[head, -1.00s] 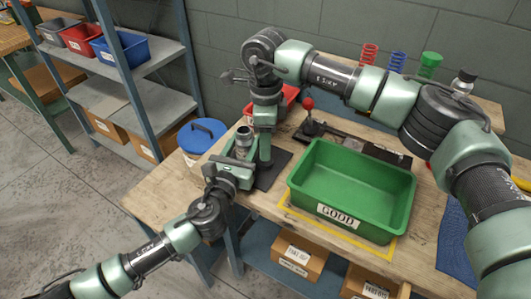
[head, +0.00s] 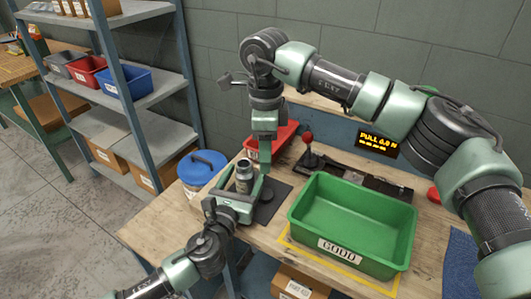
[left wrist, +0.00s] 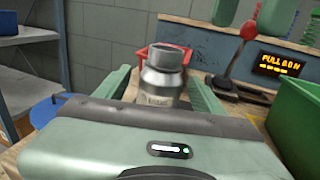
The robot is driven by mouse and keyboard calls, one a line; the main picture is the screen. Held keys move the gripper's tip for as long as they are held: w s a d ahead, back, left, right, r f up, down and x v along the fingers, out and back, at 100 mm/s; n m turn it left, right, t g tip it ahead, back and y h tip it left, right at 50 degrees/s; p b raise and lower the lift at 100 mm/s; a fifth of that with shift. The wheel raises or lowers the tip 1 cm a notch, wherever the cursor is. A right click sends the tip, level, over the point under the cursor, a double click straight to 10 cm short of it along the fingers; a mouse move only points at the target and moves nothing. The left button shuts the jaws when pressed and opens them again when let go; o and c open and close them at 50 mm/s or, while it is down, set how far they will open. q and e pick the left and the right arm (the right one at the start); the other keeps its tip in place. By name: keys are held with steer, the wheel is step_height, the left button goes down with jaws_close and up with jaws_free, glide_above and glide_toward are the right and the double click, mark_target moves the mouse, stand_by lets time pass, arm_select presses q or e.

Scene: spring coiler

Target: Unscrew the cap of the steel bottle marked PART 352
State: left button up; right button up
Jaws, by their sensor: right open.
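The steel bottle (head: 244,180) stands upright on the workbench, its dark grey cap (head: 243,164) on top. In the left wrist view the bottle (left wrist: 160,88) shows small dark lettering, too small to read surely. My left gripper (head: 237,192) is at the bottle, a finger on each side. The left wrist view shows a narrow gap on both sides, so it looks open around the bottle; the bottle's lower part is hidden by the gripper body. My right gripper (head: 264,165) points down just right of the bottle, open, its fingertips partly hard to make out.
A green bin (head: 350,222) marked GOOD stands right of the bottle. Behind are a red tray (head: 278,139), a red-knobbed lever (head: 309,140) and a lit display (head: 378,141). A blue-lidded tub (head: 201,165) stands at left. A dark mat (head: 268,203) lies by the bottle.

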mark_target(241, 183)
arm_select(q)
steer(key=shift+s, duration=0.1)
steer(key=v, duration=0.7)
steer(key=shift+s+a, duration=0.2)
steer(key=shift+s, duration=0.1)
steer(key=shift+v, duration=2.5)
steer(key=shift+p, duration=0.3)
step_height(241, 183, up, 12)
steer(key=p, duration=1.2)
